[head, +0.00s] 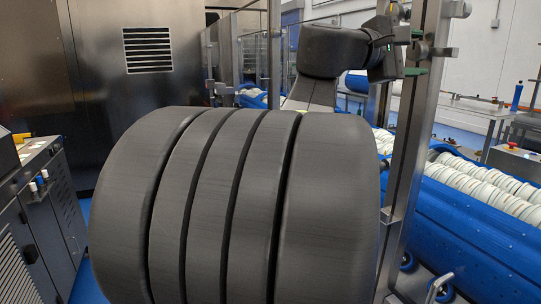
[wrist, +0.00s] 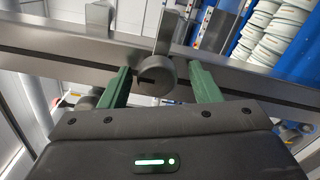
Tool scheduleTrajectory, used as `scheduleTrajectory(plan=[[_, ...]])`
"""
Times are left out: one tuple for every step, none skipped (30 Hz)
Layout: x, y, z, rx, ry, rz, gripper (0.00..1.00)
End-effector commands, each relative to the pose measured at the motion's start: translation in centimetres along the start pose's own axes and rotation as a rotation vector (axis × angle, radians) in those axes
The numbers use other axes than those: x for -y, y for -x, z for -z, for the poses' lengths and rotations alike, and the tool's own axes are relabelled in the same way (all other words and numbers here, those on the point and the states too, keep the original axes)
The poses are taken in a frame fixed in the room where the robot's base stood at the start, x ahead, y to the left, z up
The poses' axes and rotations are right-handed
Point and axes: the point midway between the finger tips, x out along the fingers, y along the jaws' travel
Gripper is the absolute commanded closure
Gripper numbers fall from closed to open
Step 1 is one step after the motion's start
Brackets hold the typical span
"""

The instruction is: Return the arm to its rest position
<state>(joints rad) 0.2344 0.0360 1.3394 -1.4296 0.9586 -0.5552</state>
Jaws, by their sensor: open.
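My gripper (head: 420,52) is at the upper right of the head view, beside an upright steel post (head: 408,150). In the wrist view its two green fingers (wrist: 160,70) are spread apart with nothing clamped between them. A round grey metal knob with an upright handle (wrist: 155,78) shows between the fingertips, on a long steel bar (wrist: 60,42). I cannot tell whether the fingers touch it. My arm reaches up and right, and its large dark links hide the middle of the head view.
Blue carriers (head: 465,232) with rows of stacked white tubs (head: 480,180) lie right of the post. White tubs also show in the wrist view (wrist: 278,30). A dark cabinet (head: 45,215) stands at left, a large machine housing (head: 125,95) behind. A steel table (head: 470,108) is at far right.

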Motion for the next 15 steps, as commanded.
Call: scheduleTrajectory(plan=[[-0.70, 0.09, -0.27, 0.000, 0.043, 0.000, 0.43], [-0.71, 0.10, -0.27, 0.000, 0.070, -0.001, 0.43], [-0.69, 0.10, -0.26, 0.000, 0.106, 0.000, 0.43], [-0.71, 0.11, -0.27, -0.001, 0.131, 0.000, 0.43], [-0.70, 0.11, -0.26, -0.001, 0.158, 0.000, 0.43], [-0.70, 0.12, -0.26, -0.001, 0.193, -0.001, 0.43], [-0.73, 0.13, -0.27, 0.000, 0.218, -0.001, 0.43], [-0.71, 0.13, -0.26, -0.001, 0.243, -0.001, 0.43], [-0.70, 0.13, -0.26, -0.001, 0.276, 0.000, 0.43], [-0.71, 0.13, -0.27, -0.001, 0.301, -0.001, 0.43], [-0.71, 0.13, -0.27, 0.000, 0.326, -0.001, 0.43], [-0.70, 0.13, -0.28, 0.000, 0.359, -0.001, 0.43], [-0.72, 0.13, -0.29, 0.000, 0.382, -0.001, 0.43], [-0.69, 0.12, -0.28, 0.000, 0.406, 0.000, 0.43], [-0.68, 0.13, -0.28, 0.000, 0.438, 0.000, 0.43]])
